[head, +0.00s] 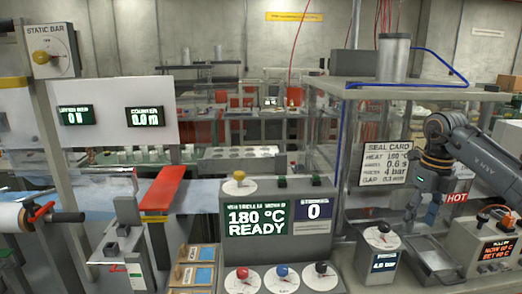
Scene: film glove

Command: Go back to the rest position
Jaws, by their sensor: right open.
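My right gripper (421,222) hangs from the dark grey arm that comes in from the right edge. It points down, in front of the machine frame and right of the white seal card (386,164). It is open, and I see nothing between its fingers. My left gripper is not in view.
A red HOT sign (457,198) and a roller display box (494,255) are close to the right arm. The control panel reading 180 °C READY (257,222) stands in the centre. A red bar (164,188) and a film roll (28,222) are at left.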

